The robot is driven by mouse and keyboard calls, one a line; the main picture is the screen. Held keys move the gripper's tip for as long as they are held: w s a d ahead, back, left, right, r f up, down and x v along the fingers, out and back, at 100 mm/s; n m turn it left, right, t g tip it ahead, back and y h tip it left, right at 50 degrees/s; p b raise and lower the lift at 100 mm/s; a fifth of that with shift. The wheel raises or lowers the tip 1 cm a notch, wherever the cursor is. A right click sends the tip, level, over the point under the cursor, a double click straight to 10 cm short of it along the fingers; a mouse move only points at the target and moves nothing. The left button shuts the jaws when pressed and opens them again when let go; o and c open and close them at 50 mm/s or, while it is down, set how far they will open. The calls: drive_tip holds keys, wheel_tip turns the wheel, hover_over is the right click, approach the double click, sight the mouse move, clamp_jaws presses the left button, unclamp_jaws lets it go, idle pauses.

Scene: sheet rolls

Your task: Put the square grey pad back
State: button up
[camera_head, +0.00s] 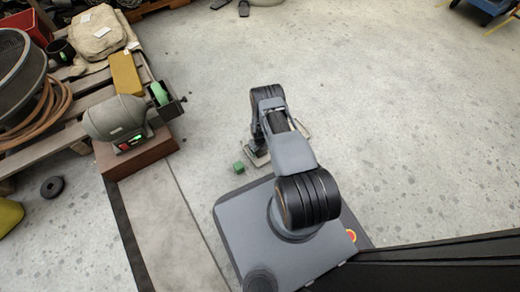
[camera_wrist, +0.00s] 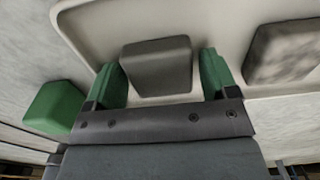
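In the wrist view, a plain dark grey square pad (camera_wrist: 157,66) lies in a pale shallow tray (camera_wrist: 225,28). My gripper (camera_wrist: 162,80) is open, with one green-tipped finger on each side of this pad. A gap shows between the pad and the right finger; on the left I cannot tell if finger and pad touch. A second, mottled grey pad (camera_wrist: 283,52) lies in the tray to the right. In the head view my arm hides most of the tray (camera_head: 304,131) and the pads.
A green block (camera_head: 238,167) sits on the floor just outside the tray; it also shows in the wrist view (camera_wrist: 55,106). A bench grinder (camera_head: 115,120) stands on a brown block at left, near a loaded pallet (camera_head: 45,150). The floor at right is clear.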

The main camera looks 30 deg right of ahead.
drive_tip(key=shift+o, duration=0.7)
drive_tip(key=w+a+r+n+p, duration=0.15)
drive_tip(key=r+n, duration=0.35)
drive_tip(key=r, duration=1)
drive_tip(key=a+r+n+t+p, duration=0.15)
drive_tip(key=r+n, duration=0.45)
drive_tip(key=r, duration=0.8)
drive_tip(key=w+a+r+n+p, duration=0.1)
drive_tip(key=r+n+p, duration=0.3)
drive_tip(key=r, duration=1.1)
drive_tip(key=s+a+r+n, duration=0.2)
drive_tip(key=s+r+n, duration=0.6)
drive_tip(key=s+n, duration=0.1)
drive_tip(key=s+a+r+n+t+b, duration=0.1)
drive_tip(key=s+a+r+n, duration=0.2)
drive_tip(key=s+r+n, duration=0.6)
drive_tip(key=shift+s+r+n, duration=0.15)
drive_tip(key=shift+s+n, duration=0.2)
drive_tip(key=shift+n, duration=0.55)
